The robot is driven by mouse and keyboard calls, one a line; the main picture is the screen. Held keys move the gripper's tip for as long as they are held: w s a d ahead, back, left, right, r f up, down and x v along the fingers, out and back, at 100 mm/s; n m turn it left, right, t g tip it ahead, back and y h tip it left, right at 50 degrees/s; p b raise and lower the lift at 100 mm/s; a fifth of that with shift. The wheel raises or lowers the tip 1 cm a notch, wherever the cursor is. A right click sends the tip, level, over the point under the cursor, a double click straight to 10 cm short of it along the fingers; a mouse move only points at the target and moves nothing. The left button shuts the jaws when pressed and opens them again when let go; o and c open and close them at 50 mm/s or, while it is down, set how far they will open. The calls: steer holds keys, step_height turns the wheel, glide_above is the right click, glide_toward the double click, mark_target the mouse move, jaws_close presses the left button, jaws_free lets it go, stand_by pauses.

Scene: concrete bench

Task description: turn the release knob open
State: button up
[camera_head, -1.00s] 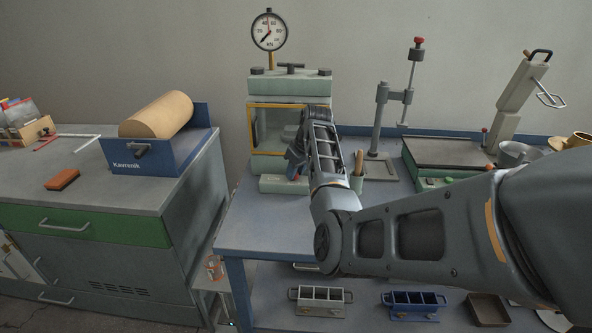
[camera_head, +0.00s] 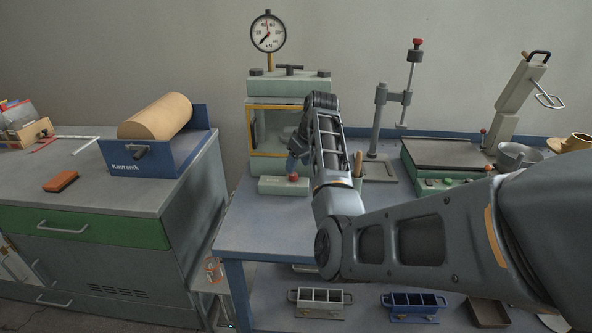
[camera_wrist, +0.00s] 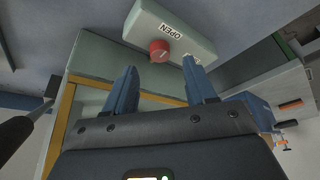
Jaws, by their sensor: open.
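The release knob is a small red knob (camera_wrist: 159,50) on the front of a pale green block (camera_wrist: 160,22) labelled OPEN, with a second label partly hidden by a finger. In the head view the red knob (camera_head: 293,177) shows on the block at the foot of the press (camera_head: 290,87). My gripper (camera_wrist: 160,65) is open and empty. Its two blue fingers point towards the block, with the knob between their lines and just beyond the tips; I see no contact. In the head view my gripper (camera_head: 297,150) is partly hidden by my wrist, above the knob.
The press has a yellow-framed window (camera_head: 251,130) and a dial gauge (camera_head: 268,31). A green pot with a wooden handle (camera_head: 357,170) stands close right of my wrist. A stand (camera_head: 376,130) is farther right. The blue bench top (camera_head: 255,225) is clear in front of the press.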

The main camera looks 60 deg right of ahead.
steer(key=shift+v, duration=1.55)
